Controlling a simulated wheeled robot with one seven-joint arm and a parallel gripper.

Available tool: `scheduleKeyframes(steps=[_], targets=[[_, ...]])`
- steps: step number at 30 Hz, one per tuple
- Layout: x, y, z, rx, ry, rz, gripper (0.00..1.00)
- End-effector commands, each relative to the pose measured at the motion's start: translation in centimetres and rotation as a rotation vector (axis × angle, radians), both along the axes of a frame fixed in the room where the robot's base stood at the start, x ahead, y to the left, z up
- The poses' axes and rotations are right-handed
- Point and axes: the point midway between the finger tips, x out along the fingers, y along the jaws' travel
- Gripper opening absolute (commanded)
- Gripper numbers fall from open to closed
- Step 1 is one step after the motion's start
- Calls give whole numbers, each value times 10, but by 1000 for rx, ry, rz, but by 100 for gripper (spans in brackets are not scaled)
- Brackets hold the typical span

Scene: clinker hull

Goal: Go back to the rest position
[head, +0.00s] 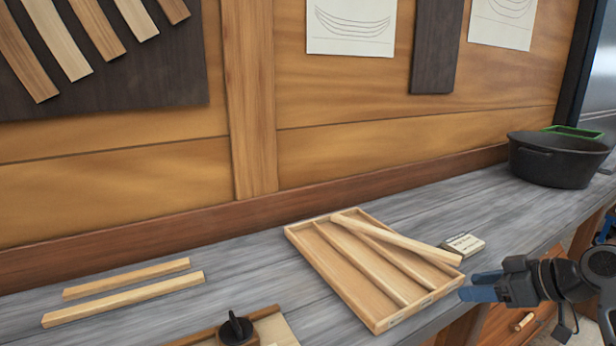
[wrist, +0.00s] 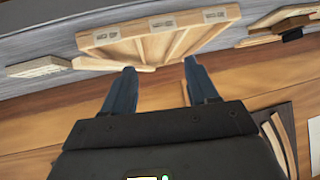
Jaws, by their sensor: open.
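My gripper (head: 480,287) shows at the right of the head view, with blue fingers pointing left at the near right corner of a wooden tray. In the wrist view my gripper (wrist: 156,82) has its two blue fingers apart with nothing between them. The wooden tray (head: 381,325) lies on the grey bench and has lengthwise dividers. It also shows in the wrist view (wrist: 160,25), with labels on its end wall, just beyond the fingertips. A wooden strip (head: 398,237) lies slantwise across the tray's top. Whether the fingers touch the tray, I cannot tell.
A small labelled block (head: 464,244) sits beside the tray. A black pot (head: 556,160) stands at the bench's far right. Two loose strips (head: 125,297) lie at left, near a board with a black knob (head: 237,328). The bench (head: 250,258) is clear between them and the tray.

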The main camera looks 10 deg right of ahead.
Motion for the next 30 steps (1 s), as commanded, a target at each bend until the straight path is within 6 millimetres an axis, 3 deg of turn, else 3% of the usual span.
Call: scheduleKeyframes(steps=[1,6,14,21,30], targets=[[-2,21,-22,29,-2,-28,59],[-16,77,-74,104,-22,-160,59],[-70,146,-140,179,-36,-357,59],[-146,187,-181,194,-54,-516,59],[-260,208,-195,151,-109,-647,59]])
